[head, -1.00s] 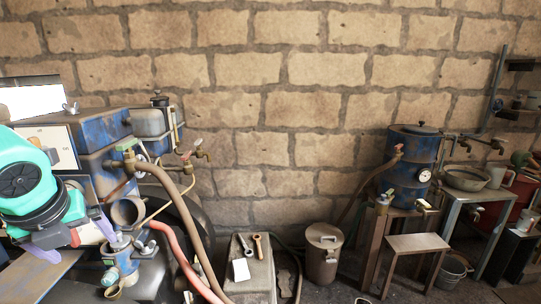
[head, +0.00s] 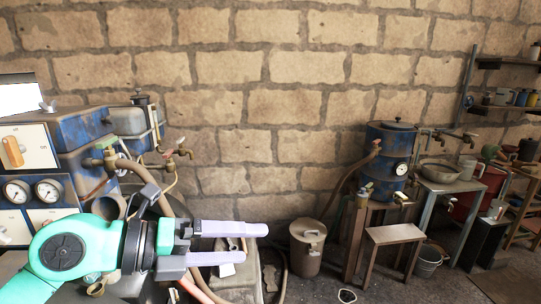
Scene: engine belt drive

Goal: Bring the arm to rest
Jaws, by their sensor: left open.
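My left gripper (head: 232,244) is in the lower left of the head view, on the end of my green arm. Its two pale lilac fingers point right and stand apart, with nothing between them. It shows in front of the engine's hoses and the grey block beside the machine. My right gripper is not in view.
A blue machine (head: 70,130) with two gauges (head: 32,191) and hoses stands at the left. A lidded can (head: 307,247), a small stool (head: 394,235) and a blue drum (head: 389,150) stand to the right. Open floor lies at the lower middle right.

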